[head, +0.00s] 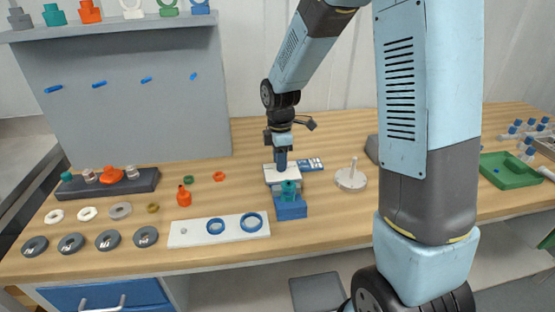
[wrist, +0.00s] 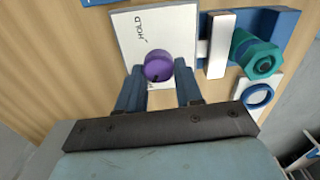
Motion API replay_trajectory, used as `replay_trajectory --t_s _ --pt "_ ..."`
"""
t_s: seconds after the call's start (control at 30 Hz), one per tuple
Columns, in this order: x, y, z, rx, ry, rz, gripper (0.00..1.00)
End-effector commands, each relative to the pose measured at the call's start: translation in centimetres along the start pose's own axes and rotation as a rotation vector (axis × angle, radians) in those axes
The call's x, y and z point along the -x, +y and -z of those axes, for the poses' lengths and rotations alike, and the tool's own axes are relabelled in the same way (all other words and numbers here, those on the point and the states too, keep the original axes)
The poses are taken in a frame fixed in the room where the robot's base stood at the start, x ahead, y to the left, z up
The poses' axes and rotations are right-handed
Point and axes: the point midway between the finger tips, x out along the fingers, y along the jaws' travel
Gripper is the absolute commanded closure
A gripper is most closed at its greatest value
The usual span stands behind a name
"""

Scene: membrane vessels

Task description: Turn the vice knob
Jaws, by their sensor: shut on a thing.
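The purple vice knob (wrist: 158,65) sits on a white plate (wrist: 128,32) marked "HOLD" in the wrist view. My gripper (wrist: 158,82) is shut on the knob, with one blue finger on each side of it. To the right of the plate, the blue vice (wrist: 283,22) with a white jaw (wrist: 218,45) holds a teal hex-shaped part (wrist: 256,55). In the head view my gripper (head: 282,168) points down at the white plate, and it hides the knob there. The vice (head: 291,210) with the teal part (head: 290,189) stands just in front.
A white board (head: 190,236) with blue rings lies left of the vice. An orange bottle-like part (head: 184,197), loose rings and grey discs lie further left. A white disc with a post (head: 350,178) stands to the right. A green tray (head: 510,170) is at the far right.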

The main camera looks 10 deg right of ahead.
Motion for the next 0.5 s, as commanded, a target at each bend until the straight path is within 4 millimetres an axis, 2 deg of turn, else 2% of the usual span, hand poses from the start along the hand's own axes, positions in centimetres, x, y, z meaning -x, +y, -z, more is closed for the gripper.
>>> replay_trajectory --t_s 0.27,0.5 --pt "0.11 0.09 -1.08 -0.079 -0.003 -0.003 0.95" --pt "0.09 0.04 -1.19 -0.254 -0.004 -0.003 0.95"
